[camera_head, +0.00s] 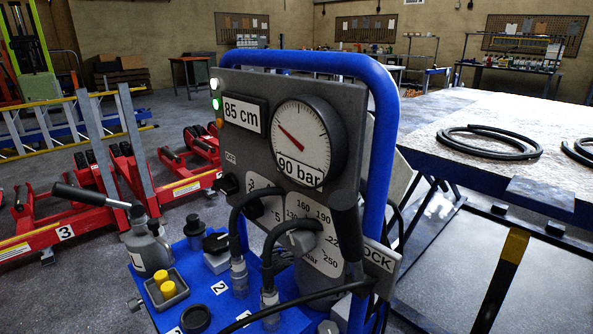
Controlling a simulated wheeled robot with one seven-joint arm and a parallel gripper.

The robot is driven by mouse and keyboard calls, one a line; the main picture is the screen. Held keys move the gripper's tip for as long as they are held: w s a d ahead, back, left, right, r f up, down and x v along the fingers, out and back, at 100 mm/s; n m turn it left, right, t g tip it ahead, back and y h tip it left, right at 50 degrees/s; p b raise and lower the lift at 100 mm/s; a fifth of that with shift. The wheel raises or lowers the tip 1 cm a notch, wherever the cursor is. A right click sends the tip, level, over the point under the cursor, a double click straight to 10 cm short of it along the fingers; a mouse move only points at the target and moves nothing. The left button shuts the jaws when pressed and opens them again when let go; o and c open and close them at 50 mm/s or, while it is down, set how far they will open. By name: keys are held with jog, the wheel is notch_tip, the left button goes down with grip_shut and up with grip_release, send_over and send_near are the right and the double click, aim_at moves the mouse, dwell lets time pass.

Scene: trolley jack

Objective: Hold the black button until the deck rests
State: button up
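A grey control panel (240,155) in a blue tube frame stands at the centre. Its display (241,115) reads 85 cm, and its round gauge (303,138) is labelled 90 bar. On the blue shelf below, a grey block (217,261) has a black top (216,242), and a round black piece (196,318) lies at the front. I cannot tell which is the black button. The deck (490,125), a wide grey platform with blue edges, is raised at the right on legs. My gripper is not in view.
Black hoses cross the panel front. Coiled hoses (490,142) lie on the deck. Red jacks (100,210) occupy the left floor.

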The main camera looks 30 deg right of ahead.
grip_shut()
dwell(1.8)
